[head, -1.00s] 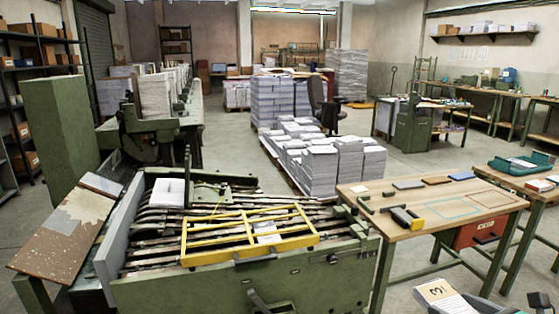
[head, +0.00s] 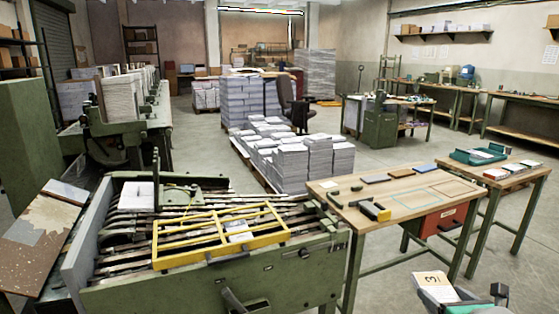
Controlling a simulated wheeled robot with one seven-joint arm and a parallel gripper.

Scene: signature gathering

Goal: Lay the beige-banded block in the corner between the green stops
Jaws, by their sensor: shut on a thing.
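The beige-banded block (head: 431,279), a pale stack with a beige band marked 3, is at the bottom right of the head view. My gripper (head: 441,295) is shut on it and holds it in front of the wooden table, low in the picture. The gripper's far parts are cut off by the lower edge. Two small dark green stops lie at the left end of the wooden table (head: 405,197): one (head: 335,196) near the left edge, the other (head: 357,188) a little behind it. They stand apart from the held block.
A yellow-and-black tool (head: 376,211) lies near the stops. Flat coloured blocks (head: 400,172) line the table's back edge, and pale outlines mark its right half. A second table (head: 510,180) with a teal tray (head: 478,155) stands right. The green machine with yellow frame (head: 222,235) stands left.

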